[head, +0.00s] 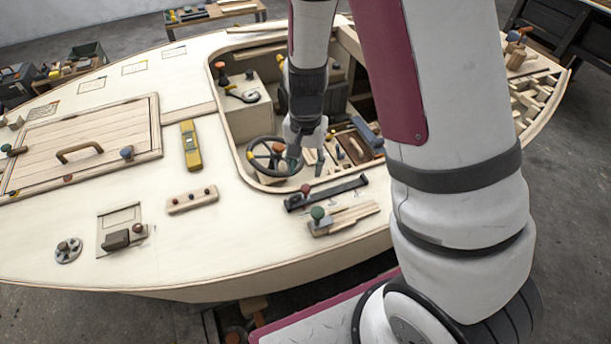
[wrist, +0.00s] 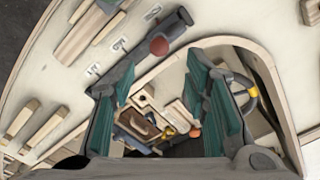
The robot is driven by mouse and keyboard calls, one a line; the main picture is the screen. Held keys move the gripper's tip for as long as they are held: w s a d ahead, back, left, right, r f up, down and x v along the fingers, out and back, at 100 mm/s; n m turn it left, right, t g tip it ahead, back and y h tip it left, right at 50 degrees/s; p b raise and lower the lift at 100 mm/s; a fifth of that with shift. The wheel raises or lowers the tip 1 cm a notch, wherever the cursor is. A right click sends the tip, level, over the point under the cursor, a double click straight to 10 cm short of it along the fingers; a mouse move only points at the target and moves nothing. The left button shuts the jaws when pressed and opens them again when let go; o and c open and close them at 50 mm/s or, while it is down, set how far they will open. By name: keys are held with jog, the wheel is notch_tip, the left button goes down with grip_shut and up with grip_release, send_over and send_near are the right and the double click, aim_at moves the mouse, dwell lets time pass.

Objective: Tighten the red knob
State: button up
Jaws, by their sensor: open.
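A red ball knob (head: 305,189) sits on a long dark slotted bar (head: 340,190) on the pale deck, just in front of the cockpit opening. In the wrist view the red knob (wrist: 158,46) shows beyond the fingertips, nearer the left finger, with the dark bar (wrist: 180,22) running past it. My gripper (head: 303,152) hangs over the front edge of the cockpit, behind the knob and apart from it. In the wrist view my gripper (wrist: 165,85) is open, its two green-padded fingers wide apart with nothing held between them.
A steering wheel (head: 273,155) stands close to my gripper on its left. A wooden block with a green knob (head: 318,214) lies in front of the bar. A yellow tool (head: 190,146) and a peg strip (head: 192,200) lie to the left. An orange-red knob (head: 219,67) stands farther back.

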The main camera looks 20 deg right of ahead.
jog(key=shift+r, duration=2.5)
jog(key=s+a+r+n+t+y, duration=0.1)
jog(key=s+r+n, duration=0.15)
jog(key=r, duration=0.55)
jog(key=s+r+n+t, duration=0.1)
jog(key=s+r+t, duration=0.1)
jog(key=s+r, duration=0.35)
jog(key=s+r+n+t+h, duration=0.1)
jog(key=s+r+n, duration=0.3)
jog(key=s+r, duration=0.6)
jog(key=shift+d+r+t, duration=0.25)
jog(key=shift+d+t, duration=0.2)
jog(key=shift+t, duration=0.25)
